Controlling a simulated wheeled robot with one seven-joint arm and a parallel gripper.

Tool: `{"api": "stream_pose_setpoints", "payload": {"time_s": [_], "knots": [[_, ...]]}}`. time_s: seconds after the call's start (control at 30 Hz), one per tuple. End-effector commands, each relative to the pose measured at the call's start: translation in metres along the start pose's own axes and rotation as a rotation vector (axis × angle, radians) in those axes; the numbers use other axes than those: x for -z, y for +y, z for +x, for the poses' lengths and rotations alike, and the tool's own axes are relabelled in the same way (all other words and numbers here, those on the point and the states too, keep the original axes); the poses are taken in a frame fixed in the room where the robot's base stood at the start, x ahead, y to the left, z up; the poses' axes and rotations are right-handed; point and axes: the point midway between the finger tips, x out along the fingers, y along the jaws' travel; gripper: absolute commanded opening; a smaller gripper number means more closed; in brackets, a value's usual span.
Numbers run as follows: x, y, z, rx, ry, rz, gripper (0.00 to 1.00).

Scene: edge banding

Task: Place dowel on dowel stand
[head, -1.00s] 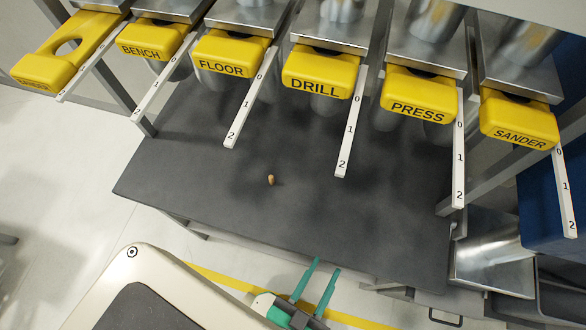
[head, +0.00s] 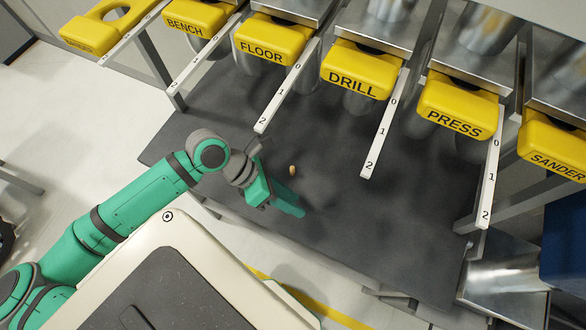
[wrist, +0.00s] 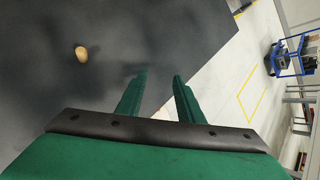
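The dowel (head: 292,170) is a small tan piece on the dark grey table (head: 370,225). It also shows in the wrist view (wrist: 82,54), to the upper left of the fingers. My gripper (head: 288,208) is over the near left part of the table, apart from the dowel and on its near side. In the wrist view my gripper (wrist: 159,80) has its two green fingers spread with nothing between them. I cannot make out a dowel stand in either view.
Yellow blocks labelled FLOOR (head: 272,41), DRILL (head: 362,70) and PRESS (head: 462,105) overhang the table's far side, with white numbered strips (head: 383,122) sticking out. The near and middle table is clear. A blue cart (wrist: 288,55) stands far off on the floor.

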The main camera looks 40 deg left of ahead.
Motion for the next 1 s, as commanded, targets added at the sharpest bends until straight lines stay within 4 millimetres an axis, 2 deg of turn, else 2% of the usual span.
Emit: {"api": "stream_pose_setpoints", "payload": {"time_s": [0.03, 0.13, 0.2, 0.33, 0.77, 1.0], "knots": [[-0.010, 0.021, -0.011, -0.068, 0.052, 0.088, 0.34], [-0.025, 0.055, -0.035, -0.189, 0.137, 0.206, 0.34], [-0.033, 0.071, -0.048, -0.249, 0.177, 0.258, 0.34], [-0.044, 0.086, -0.060, -0.307, 0.214, 0.306, 0.34], [-0.041, 0.099, -0.033, -0.317, 0.217, 0.311, 0.34], [-0.035, 0.109, -0.009, -0.316, 0.216, 0.306, 0.34]]}}
